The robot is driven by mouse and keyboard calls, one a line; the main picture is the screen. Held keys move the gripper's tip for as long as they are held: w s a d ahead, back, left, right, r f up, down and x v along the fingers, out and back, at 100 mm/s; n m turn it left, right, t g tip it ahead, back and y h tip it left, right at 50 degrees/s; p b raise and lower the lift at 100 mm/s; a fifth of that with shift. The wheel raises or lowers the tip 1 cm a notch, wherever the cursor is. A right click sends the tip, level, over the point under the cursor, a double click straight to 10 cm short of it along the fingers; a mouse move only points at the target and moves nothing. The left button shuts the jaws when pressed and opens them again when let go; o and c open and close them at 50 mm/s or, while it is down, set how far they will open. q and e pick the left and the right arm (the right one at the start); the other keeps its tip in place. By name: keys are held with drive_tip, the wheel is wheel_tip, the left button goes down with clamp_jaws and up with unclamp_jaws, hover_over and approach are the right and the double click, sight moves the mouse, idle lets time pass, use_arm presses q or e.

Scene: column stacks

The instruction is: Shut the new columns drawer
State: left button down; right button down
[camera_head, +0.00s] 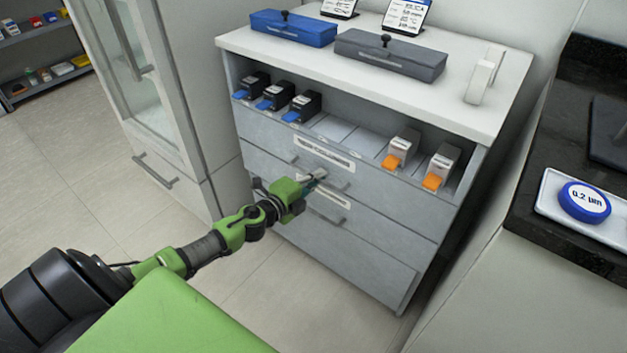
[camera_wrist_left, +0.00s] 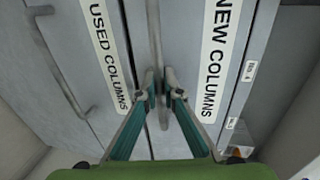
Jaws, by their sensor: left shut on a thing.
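The new columns drawer (camera_head: 268,155) is the upper grey drawer front of the cabinet. In the left wrist view its label (camera_wrist_left: 215,60) reads NEW COLUMNS. Its front looks flush or nearly flush with the cabinet; I cannot tell if a small gap remains. My left gripper (camera_head: 318,176) reaches the drawer front from the left. In the left wrist view its fingertips (camera_wrist_left: 157,90) are shut on the drawer's bar handle (camera_wrist_left: 155,40). My right gripper is not in view.
The used columns drawer (camera_wrist_left: 85,75) lies just below, with its own handle (camera_wrist_left: 62,65). Above, an open shelf holds black-and-blue columns (camera_head: 302,106) and white-and-orange ones (camera_head: 440,167). A dark counter (camera_head: 540,150) stands at the right. Floor is clear at the left.

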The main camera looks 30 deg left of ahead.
use_arm(q)
drive_tip(key=shift+r, duration=0.1)
drive_tip(key=c, duration=2.5)
unclamp_jaws()
drive_tip(key=shift+s, duration=0.4)
drive_tip(key=v, duration=1.1)
drive_tip(key=shift+s+r, duration=0.1)
